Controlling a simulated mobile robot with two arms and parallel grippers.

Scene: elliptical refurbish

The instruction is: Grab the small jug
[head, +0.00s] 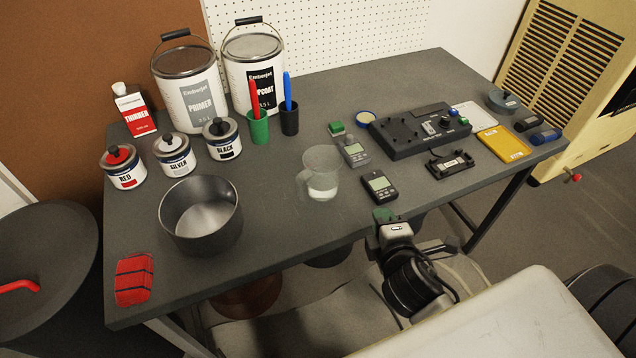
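The small jug (321,178) is clear, with a handle on its left side, and stands upright on the dark grey table (270,245) near the middle. My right gripper (384,216) is at the table's front edge, to the right of the jug and nearer to me. It is apart from the jug. A green part shows at its tip, and I cannot tell whether its fingers are open or shut. My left gripper is not in view.
A dark pot (201,215) stands left of the jug. A black meter (379,187) and a grey meter (354,153) lie to its right. Behind are a green cup (258,130), paint cans and large buckets (186,90). The table in front of the jug is clear.

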